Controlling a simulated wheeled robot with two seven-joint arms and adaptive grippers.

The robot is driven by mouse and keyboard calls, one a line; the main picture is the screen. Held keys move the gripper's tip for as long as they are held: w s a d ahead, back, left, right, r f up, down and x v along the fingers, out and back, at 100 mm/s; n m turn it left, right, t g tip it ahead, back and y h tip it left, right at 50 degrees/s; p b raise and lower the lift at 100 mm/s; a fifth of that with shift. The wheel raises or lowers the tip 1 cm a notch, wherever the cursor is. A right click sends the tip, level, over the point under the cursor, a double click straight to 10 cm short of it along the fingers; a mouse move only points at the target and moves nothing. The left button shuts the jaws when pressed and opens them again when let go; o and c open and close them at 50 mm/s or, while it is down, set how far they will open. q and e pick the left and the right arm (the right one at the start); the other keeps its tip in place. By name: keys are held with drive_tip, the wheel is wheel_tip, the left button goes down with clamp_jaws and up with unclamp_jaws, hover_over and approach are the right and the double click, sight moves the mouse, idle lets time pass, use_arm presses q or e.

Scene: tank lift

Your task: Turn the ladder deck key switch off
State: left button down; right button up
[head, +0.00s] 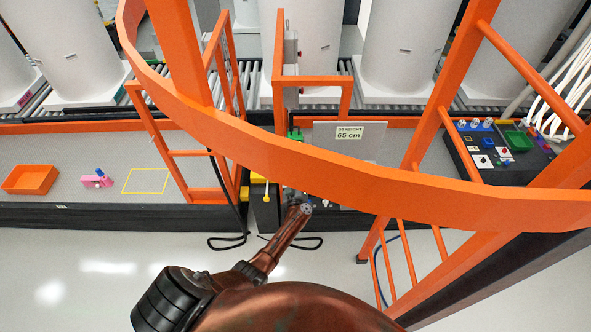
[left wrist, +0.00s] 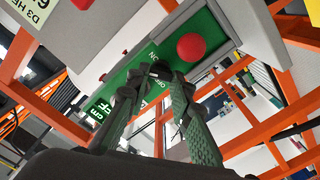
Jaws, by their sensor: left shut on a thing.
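In the left wrist view a green switch panel (left wrist: 128,66) carries ON and OFF lettering and a round red button (left wrist: 191,47). A small dark key switch (left wrist: 160,69) sits on the panel beside the lettering. My left gripper (left wrist: 156,80) has its two fingers closed around the key, which they largely cover; I cannot tell exactly which way it points. In the head view my left gripper (head: 298,198) is at the front of the conveyor, below the grey 65 cm sign plate, and the key is hidden there. My right gripper is not in view.
An orange guard rail (head: 330,170) curves across the head view above my arm. Orange ladder frames (head: 400,255) stand to the right, and a black control box (head: 497,150) lies beyond. An orange tray (head: 30,180) is at far left. Black cables (head: 228,240) lie on the floor.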

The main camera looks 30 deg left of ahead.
use_arm(q)
drive_tip(key=n+b, duration=0.1)
drive_tip(key=n, duration=0.5)
drive_tip(key=shift+s+a+f+b, duration=0.1)
drive_tip(key=shift+a+f+b, duration=0.05)
drive_tip(key=shift+b, duration=0.25)
drive_tip(key=n+b, duration=0.1)
drive_tip(key=n, duration=0.3)
drive_tip(key=shift+n, duration=0.3)
drive_tip(key=shift+n+b, duration=0.3)
